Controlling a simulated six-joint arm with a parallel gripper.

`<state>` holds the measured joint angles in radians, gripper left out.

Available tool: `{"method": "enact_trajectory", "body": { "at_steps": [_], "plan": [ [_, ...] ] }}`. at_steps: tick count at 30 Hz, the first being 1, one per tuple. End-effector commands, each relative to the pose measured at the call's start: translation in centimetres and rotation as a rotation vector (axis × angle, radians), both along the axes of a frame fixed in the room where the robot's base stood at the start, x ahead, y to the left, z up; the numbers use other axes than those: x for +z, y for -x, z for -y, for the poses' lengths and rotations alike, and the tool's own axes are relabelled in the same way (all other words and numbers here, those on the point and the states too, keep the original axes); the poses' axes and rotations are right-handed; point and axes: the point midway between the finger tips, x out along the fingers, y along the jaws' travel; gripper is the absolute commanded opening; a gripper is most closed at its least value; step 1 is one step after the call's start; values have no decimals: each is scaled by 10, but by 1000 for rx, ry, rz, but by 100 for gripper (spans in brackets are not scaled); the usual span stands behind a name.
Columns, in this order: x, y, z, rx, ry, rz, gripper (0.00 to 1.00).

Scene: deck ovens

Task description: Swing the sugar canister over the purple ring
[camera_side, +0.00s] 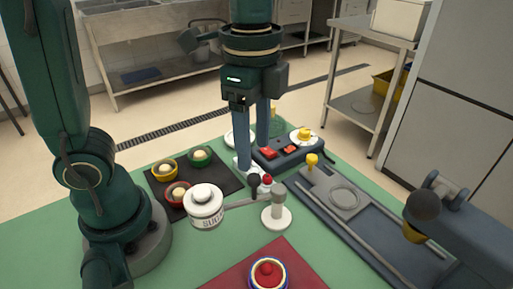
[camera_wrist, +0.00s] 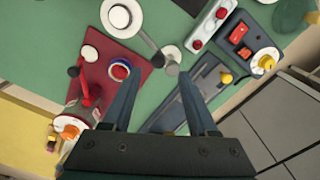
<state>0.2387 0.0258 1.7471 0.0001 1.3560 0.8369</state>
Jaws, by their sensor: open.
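The white sugar canister (camera_side: 205,210), lettered on its side, sits at the left end of a grey swing arm (camera_side: 240,203). The arm runs to a pale post (camera_side: 276,213); a black knob (camera_side: 253,182) stands close to it. The canister shows from above in the wrist view (camera_wrist: 122,14). A blue-purple ring (camera_side: 283,276) surrounds a red-topped piece on the red mat and also shows in the wrist view (camera_wrist: 111,72). My gripper (camera_side: 254,158) points down, open and empty, above and behind the swing arm. Its fingers (camera_wrist: 158,82) are apart in the wrist view.
Bowls (camera_side: 165,169) stand on a dark mat behind the canister. A dark panel with red buttons (camera_side: 285,155) is behind my gripper. A grey rail tray (camera_side: 345,220) lies right of the post. Green tabletop between canister and red mat (camera_side: 230,277) is clear.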

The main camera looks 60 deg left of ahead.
Motion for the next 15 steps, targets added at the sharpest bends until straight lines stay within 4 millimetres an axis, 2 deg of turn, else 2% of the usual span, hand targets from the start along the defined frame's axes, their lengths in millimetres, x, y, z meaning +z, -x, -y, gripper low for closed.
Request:
{"method": "enact_trajectory", "body": {
  "at_steps": [15],
  "plan": [
    [-50,1,2,-8,-3,-14,59]
  ]
}}
